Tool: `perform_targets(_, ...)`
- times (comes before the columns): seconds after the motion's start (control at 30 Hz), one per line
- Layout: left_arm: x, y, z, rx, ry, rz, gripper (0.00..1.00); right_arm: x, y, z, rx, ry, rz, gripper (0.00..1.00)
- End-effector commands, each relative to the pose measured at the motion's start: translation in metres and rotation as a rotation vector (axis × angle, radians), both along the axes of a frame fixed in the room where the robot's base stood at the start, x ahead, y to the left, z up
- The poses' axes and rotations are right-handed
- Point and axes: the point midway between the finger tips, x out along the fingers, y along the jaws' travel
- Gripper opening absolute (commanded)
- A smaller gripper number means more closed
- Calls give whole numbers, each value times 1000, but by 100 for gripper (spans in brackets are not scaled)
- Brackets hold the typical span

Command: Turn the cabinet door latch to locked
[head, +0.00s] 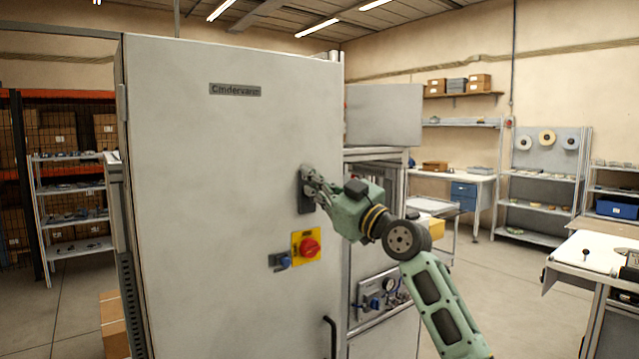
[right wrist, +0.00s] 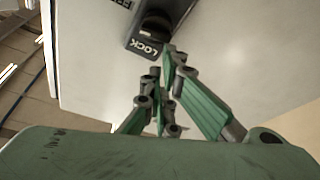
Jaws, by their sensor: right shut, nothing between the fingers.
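The cabinet door (head: 215,170) is a large light-grey panel filling the left-middle of the head view. The latch (head: 305,197) is a dark plate near the door's right edge, partly hidden by my right gripper (head: 312,184). In the right wrist view the latch plate (right wrist: 147,46) carries the word LOCK at its near end, with a dark round knob (right wrist: 157,21) beyond it. Part of another label shows at the top. My right gripper (right wrist: 172,58) is shut and empty, its fingertips at the LOCK end of the plate. I cannot tell whether they touch it. My left gripper is out of view.
A gauge panel (head: 382,297) is right of the door. Shelves (head: 68,205) stand at left; open floor lies at right.

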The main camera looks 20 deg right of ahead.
Motion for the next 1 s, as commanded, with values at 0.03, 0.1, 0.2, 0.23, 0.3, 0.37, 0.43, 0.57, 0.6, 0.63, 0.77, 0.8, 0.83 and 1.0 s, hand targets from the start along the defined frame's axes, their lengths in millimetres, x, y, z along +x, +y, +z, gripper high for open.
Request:
perform_targets(0.03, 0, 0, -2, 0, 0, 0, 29, 0, 0, -1, -5, -1, 0, 0)
perform_targets(0.1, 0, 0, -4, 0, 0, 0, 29, 0, 0, -1, -13, -3, 0, 0)
perform_targets(0.2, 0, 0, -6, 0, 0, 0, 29, 0, 1, -2, -24, -8, -1, 0)
perform_targets(0.23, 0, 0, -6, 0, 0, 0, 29, 0, 1, -2, -27, -9, -1, 0)
perform_targets(0.3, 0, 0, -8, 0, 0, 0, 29, 0, 1, -2, -34, -12, -1, 0)
perform_targets(0.37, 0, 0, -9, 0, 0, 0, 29, 0, 1, -2, -39, -13, -1, 0)
perform_targets(0.43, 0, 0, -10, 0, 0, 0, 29, 0, 1, -3, -46, -14, -1, 0)
perform_targets(0.57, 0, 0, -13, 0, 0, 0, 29, 0, 1, -3, -63, -22, -1, 0)
perform_targets(0.6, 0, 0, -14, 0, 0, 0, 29, -1, 1, -3, -68, -24, -1, 0)
perform_targets(0.63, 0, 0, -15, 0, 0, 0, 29, -1, 2, -3, -71, -25, -1, 0)
perform_targets(0.77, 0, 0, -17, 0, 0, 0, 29, -1, 2, -3, -88, -32, -1, 0)
perform_targets(0.8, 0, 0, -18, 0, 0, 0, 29, -1, 3, -3, -92, -33, 0, 0)
perform_targets(0.83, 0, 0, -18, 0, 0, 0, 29, -1, 3, -3, -94, -34, 0, 0)
perform_targets(1.0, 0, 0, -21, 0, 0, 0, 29, -1, 3, -4, -112, -41, 0, 0)
